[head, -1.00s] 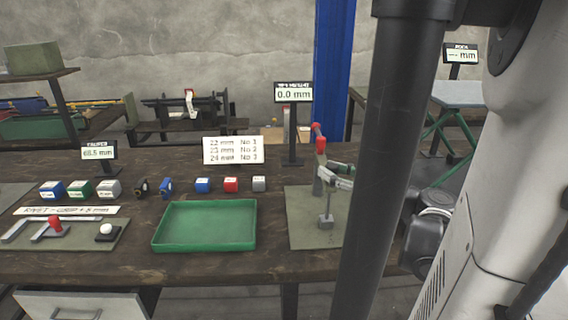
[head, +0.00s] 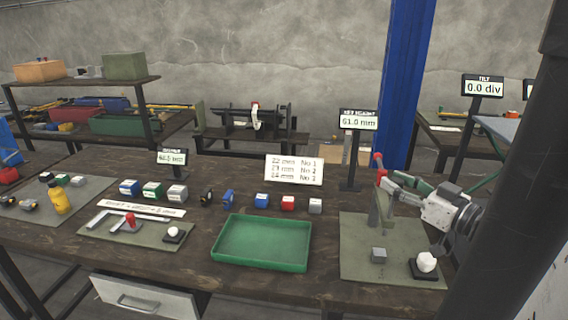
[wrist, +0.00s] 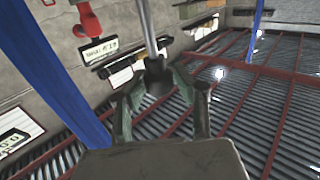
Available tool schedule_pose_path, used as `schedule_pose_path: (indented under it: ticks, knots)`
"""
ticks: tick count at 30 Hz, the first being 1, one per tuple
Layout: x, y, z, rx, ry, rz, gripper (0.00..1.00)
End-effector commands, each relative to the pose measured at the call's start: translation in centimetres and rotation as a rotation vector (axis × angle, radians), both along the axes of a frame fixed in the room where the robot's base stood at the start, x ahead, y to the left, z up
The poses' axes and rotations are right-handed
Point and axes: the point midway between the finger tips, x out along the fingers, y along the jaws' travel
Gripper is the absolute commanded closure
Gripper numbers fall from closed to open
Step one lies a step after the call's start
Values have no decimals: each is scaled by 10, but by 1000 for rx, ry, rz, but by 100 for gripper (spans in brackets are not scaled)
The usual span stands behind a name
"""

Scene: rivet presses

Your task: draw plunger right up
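The press (head: 381,212) stands on a grey-green mat (head: 355,240) at the right of the bench, with a red part at its top (head: 378,158). My gripper (head: 390,180) is at the upper part of the press, just right of the red part. In the wrist view my gripper's fingers (wrist: 158,82) close on the dark end of a pale rod (wrist: 147,28). I cannot tell for sure if this is the plunger. The height display (head: 358,122) reads 61.0 mm. A grey block (head: 378,255) sits on the mat below.
A white knob on a dark base (head: 426,263) is at the mat's right front. A green tray (head: 262,264) lies left of the mat, with small coloured blocks behind it. A tilt display (head: 482,87) reads 0.0 div. A blue post (head: 407,80) stands behind.

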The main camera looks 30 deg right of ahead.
Motion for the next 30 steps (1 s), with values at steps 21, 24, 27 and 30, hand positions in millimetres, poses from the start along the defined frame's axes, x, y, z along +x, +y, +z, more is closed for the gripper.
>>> schedule_pose_path:
  ticks: [21,24,27,30]
  knots:
    - [-31,-6,-2,-2,4,-5,56]
    - [-45,-8,-2,-2,4,-5,56]
    - [-59,-10,-2,-2,4,-5,56]
    - [-73,-12,-2,-2,4,-5,56]
